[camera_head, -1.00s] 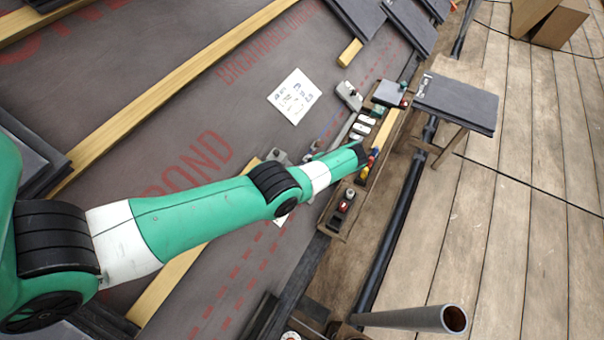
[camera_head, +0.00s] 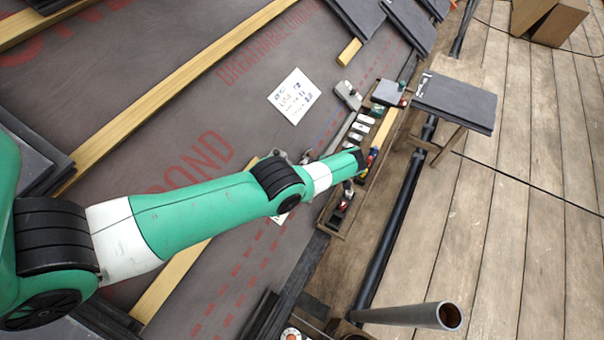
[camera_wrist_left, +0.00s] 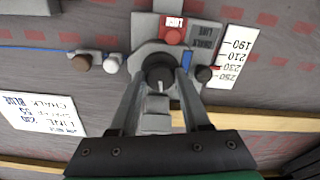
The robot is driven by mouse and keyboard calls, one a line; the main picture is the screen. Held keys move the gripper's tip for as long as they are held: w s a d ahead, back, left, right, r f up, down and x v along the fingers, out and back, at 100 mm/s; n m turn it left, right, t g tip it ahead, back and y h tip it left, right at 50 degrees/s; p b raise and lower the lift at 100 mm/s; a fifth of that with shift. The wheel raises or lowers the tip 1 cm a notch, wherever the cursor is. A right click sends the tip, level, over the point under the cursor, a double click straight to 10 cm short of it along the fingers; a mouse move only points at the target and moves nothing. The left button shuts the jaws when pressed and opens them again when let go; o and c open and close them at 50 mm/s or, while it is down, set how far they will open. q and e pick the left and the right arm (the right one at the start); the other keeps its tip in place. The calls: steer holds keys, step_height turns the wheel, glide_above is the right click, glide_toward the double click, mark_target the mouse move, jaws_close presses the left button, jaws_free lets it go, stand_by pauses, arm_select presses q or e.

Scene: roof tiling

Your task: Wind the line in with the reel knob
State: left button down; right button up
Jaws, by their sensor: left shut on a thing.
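The reel (camera_wrist_left: 142,52) is a grey housing on the dark roof membrane, seen in the left wrist view. Its round black knob (camera_wrist_left: 158,68) sits between the tips of my left gripper (camera_wrist_left: 159,80), which is shut on it. A red button with a white label stands on the plate just above. In the head view my left arm reaches in from the left, and its end hides the gripper and most of the reel. My right gripper is in neither view.
A white note (camera_wrist_left: 40,112) lies at the left, and a numbered scale strip (camera_wrist_left: 236,57) at the right. In the head view, a wooden tray (camera_head: 335,222) of small tools runs beside the arm's end. A slate-topped stand (camera_head: 455,100) is beyond it.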

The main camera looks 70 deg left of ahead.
arm_select(q)
steer(key=shift+m, duration=0.9)
steer(key=shift+c, duration=1.9)
jaws_free()
steer(key=shift+r, duration=0.1)
steer(key=shift+w+d+r+p, duration=0.15)
steer(key=shift+d+r+p, duration=0.05)
steer(key=shift+r+p, duration=0.1)
steer(key=p+v, duration=0.1)
steer(key=v, duration=0.9)
steer(key=shift+d+r, duration=0.25)
